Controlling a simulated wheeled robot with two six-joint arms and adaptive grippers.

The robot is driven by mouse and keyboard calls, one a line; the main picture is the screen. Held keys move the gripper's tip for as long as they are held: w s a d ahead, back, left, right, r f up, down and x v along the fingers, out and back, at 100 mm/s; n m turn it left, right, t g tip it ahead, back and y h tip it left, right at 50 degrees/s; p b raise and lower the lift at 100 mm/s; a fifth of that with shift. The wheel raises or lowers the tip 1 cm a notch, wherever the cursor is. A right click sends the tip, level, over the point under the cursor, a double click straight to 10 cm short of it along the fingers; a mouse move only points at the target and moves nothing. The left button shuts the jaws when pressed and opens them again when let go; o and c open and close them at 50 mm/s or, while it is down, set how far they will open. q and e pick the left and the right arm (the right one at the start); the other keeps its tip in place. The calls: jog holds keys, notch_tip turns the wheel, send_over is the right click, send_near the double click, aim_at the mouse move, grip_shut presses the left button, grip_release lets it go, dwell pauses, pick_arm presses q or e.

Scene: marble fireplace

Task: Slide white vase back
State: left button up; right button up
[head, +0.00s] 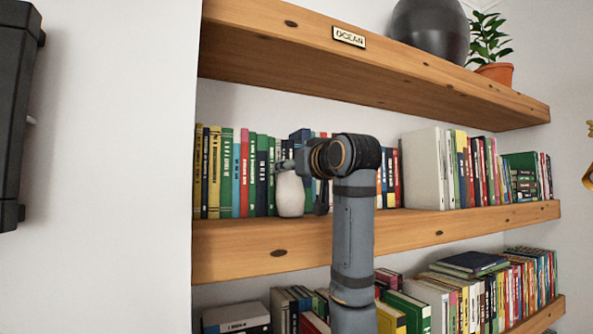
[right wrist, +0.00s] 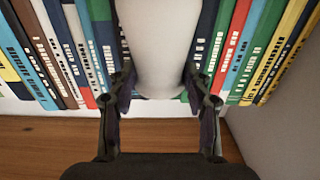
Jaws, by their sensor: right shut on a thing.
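The white vase (head: 290,195) stands upright on the middle wooden shelf (head: 300,248) in the head view, in front of the row of books. My right gripper (head: 300,185) reaches it from the front right, and my arm hides part of the shelf behind it. In the right wrist view the vase (right wrist: 158,45) is between the two fingers of the right gripper (right wrist: 158,88), which are shut on it. Books show close behind and on both sides of it. My left gripper is not in view.
Books (head: 240,172) line the middle shelf behind the vase. The upper shelf (head: 300,50) overhangs with an OCEAN plate, a dark round vase (head: 430,30) and a potted plant (head: 492,50). More books (head: 245,318) fill the lower shelf. A bare shelf strip lies in front.

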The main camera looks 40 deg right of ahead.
jog(key=shift+s+d, duration=0.2)
jog(key=shift+s, duration=0.15)
jog(key=shift+w+a+f, duration=0.15)
jog(key=shift+w+a, duration=0.3)
jog(key=shift+a, duration=0.5)
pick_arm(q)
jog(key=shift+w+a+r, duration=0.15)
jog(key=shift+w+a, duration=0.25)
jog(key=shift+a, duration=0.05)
pick_arm(e)
jog(key=shift+a+f, duration=0.1)
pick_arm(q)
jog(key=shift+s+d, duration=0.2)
pick_arm(e)
jog(key=shift+a, duration=0.1)
jog(key=o, duration=1.5)
jog(key=shift+w, duration=0.25)
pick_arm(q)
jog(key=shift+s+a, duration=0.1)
pick_arm(e)
jog(key=shift+s, duration=0.2)
